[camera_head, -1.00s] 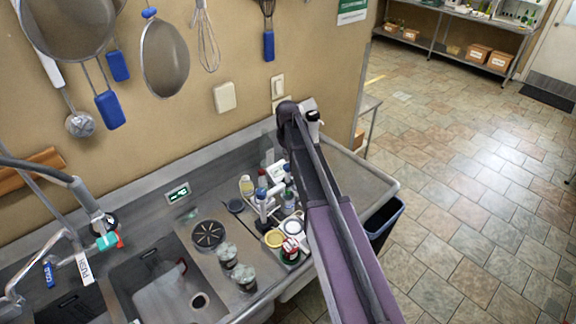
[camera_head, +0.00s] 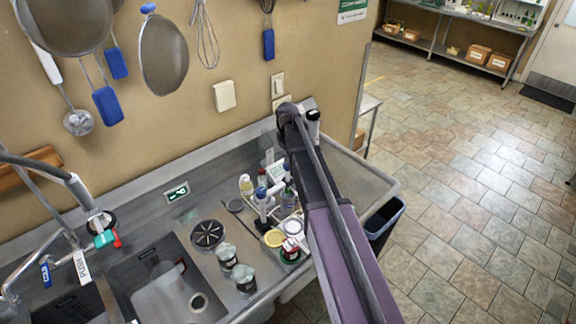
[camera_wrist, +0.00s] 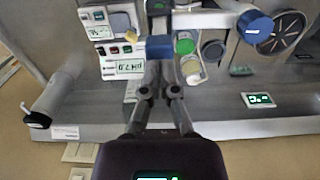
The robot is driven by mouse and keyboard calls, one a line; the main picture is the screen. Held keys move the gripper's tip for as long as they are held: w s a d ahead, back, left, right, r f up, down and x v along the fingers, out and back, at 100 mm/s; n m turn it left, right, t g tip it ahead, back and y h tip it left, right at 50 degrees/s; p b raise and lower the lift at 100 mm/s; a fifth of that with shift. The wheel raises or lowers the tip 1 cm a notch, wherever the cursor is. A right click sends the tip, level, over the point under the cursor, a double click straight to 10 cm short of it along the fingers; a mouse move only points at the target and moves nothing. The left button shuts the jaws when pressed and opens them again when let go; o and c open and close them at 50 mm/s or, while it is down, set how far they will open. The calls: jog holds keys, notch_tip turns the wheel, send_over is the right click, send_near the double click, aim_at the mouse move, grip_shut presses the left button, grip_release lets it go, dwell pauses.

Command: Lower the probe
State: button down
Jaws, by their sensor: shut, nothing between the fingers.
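A white stand (camera_wrist: 205,18) with an arm runs across the top of the wrist view, with a blue round cap (camera_wrist: 255,27) at its right end. A blue block (camera_wrist: 160,47) is straight ahead of my gripper (camera_wrist: 159,62). I cannot tell whether the block is the probe's holder or whether the fingers touch it. My gripper is shut and empty. A panel reading about pH 7.0 (camera_wrist: 125,67) is left of the fingers. In the head view the blue-topped stand (camera_head: 262,194) is among the bottles; my arm hides the gripper there. The probe's tip is not clear.
Small bottles (camera_head: 246,185) and jars (camera_head: 290,249) crowd around the stand. Two metal cups (camera_head: 244,278) and a round black grate (camera_head: 207,234) lie to the left, by the sink (camera_head: 160,285). A small green display (camera_head: 176,192) is at the counter's back edge.

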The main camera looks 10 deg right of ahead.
aim_at(288, 164)
jog(key=shift+f+b, duration=3.05)
jog(key=shift+f, duration=0.05)
jog(key=shift+r, duration=0.15)
jog(key=shift+r+p, duration=2.45)
jog(key=shift+p, duration=0.15)
